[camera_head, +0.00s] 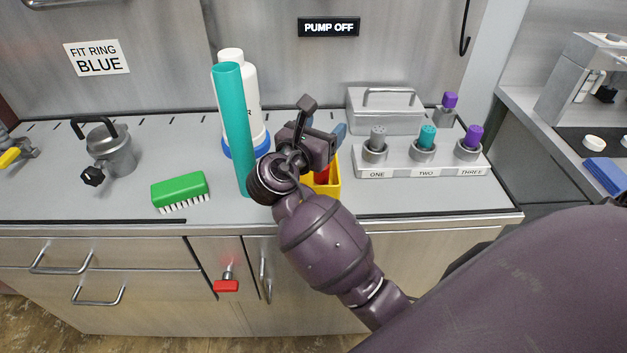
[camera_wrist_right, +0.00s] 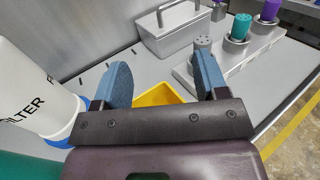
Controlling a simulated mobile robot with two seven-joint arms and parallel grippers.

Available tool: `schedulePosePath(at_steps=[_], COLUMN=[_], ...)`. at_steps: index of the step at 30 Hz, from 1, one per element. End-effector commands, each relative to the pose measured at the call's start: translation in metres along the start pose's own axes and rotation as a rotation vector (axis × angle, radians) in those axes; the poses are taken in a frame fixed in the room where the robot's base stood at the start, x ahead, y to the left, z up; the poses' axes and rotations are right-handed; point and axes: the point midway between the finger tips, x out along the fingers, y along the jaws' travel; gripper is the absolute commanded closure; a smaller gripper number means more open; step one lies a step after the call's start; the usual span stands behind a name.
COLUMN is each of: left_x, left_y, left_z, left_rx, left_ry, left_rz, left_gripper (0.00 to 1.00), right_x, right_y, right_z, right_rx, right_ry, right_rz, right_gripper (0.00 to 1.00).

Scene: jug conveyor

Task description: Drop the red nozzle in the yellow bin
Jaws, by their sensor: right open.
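The yellow bin (camera_head: 333,188) stands on the counter, partly hidden behind my right gripper and forearm in the head view. A red piece (camera_head: 322,175), which looks like the red nozzle, shows inside the bin; most of it is hidden. My right gripper (camera_head: 324,128) is above the bin. In the right wrist view its blue fingers (camera_wrist_right: 163,75) are spread wide with nothing between them, and part of the yellow bin (camera_wrist_right: 160,95) shows beyond them. No red shows in that view. My left gripper is not in view.
A teal tube (camera_head: 236,125) and a white filter bottle (camera_head: 247,95) with a blue base stand left of the bin. A holder (camera_head: 420,172) with grey, teal and purple nozzles is at right, before a grey lidded box (camera_head: 385,118). A green brush (camera_head: 180,189) lies left.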

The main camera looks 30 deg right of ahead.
Motion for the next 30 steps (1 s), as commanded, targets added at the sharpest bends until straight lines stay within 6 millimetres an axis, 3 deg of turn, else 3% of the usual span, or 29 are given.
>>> schedulePosePath(at_steps=[5,19,30], left_x=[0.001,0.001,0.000], left_y=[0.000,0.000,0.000], left_z=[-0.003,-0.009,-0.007], left_rx=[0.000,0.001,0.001], left_ry=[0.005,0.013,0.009], left_rz=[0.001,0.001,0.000], left_gripper=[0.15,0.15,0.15], right_x=[-0.014,-0.092,-0.108], right_y=[0.000,0.000,0.000], right_z=[-0.001,0.000,0.000], right_rx=[0.000,0.000,0.001], right_ry=[0.002,0.003,-0.001], right_rz=[0.002,0.001,0.000], right_gripper=[0.33,0.33,0.33])
